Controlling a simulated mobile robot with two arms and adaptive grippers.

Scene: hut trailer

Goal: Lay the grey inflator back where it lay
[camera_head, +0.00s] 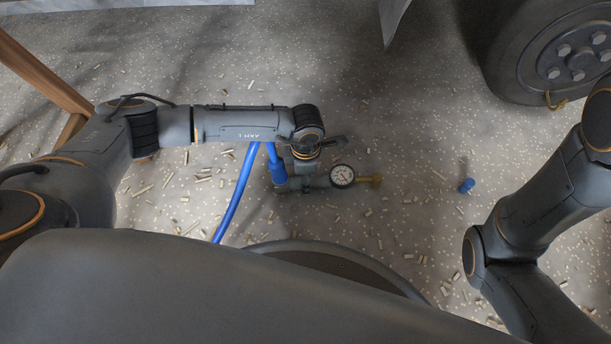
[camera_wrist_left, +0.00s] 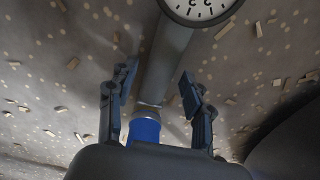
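The grey inflator (camera_head: 313,183) has a round white gauge (camera_head: 342,176), a brass end at the right and a blue hose (camera_head: 234,196). It appears to lie on the floor, though its underside is hidden. My left gripper (camera_head: 301,178) is directly above its body. In the left wrist view, the grey body (camera_wrist_left: 163,68) runs between the two fingers of my left gripper (camera_wrist_left: 158,88), with a visible gap on each side. The gauge (camera_wrist_left: 200,6) is cut off at the top edge. My right arm is at the right; its gripper is out of view.
A small blue cylinder (camera_head: 466,186) stands on the speckled floor (camera_head: 420,140) to the right. Pale chips are scattered around. A wheel (camera_head: 556,50) is at the upper right and a wooden leg (camera_head: 45,70) at the left.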

